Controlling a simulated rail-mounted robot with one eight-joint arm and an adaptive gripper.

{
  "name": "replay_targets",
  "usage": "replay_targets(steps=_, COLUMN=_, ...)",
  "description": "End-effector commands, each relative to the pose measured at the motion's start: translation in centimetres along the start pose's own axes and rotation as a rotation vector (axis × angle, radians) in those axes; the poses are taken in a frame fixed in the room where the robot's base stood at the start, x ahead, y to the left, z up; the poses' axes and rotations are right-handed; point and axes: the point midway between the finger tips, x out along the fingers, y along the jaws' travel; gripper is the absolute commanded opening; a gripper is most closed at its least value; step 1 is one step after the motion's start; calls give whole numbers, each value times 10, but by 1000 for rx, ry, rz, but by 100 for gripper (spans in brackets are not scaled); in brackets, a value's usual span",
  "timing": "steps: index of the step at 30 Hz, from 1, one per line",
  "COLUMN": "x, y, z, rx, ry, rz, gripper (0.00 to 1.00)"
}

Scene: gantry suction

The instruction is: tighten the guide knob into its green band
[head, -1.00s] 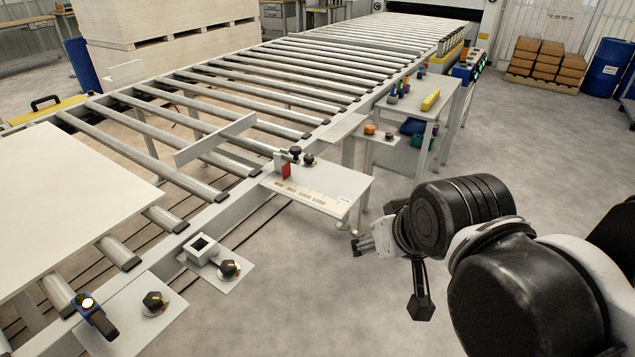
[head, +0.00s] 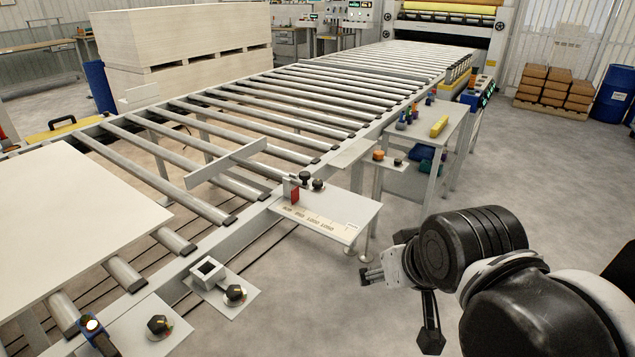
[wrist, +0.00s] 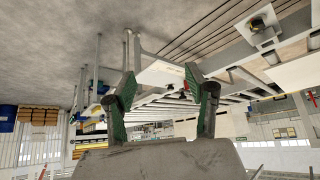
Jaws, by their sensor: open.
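A grey side plate with a printed scale (head: 330,229) juts from the conveyor's near rail. It carries a red block (head: 295,195) and two small black knobs, one at the rail (head: 305,177) and one beside it (head: 317,184). I cannot tell which is the guide knob, and no green band is discernible. My gripper (head: 372,276) is open and empty, in the air to the right of and below the plate in the head view. In the upside-down wrist view, its fingers (wrist: 168,92) stand apart, with a pale plate (wrist: 163,74) showing beyond them.
Two dark knobs with yellow marks, one by a square socket (head: 235,293) and one nearer (head: 158,325), sit on lower plates. A white board (head: 80,205) lies on the rollers. A side table (head: 450,115) with small items stands behind.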

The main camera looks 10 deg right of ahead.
Motion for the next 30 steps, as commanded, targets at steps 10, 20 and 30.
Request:
replay_targets(steps=10, x=-12, y=0, z=-77, rx=-7, ry=-60, rz=0, gripper=50)
replay_targets(steps=20, x=-4, y=0, z=-179, rx=-15, ry=-150, rz=-2, gripper=50)
replay_targets(steps=30, x=30, y=-1, z=-275, rx=-24, ry=-243, rz=-3, gripper=50)
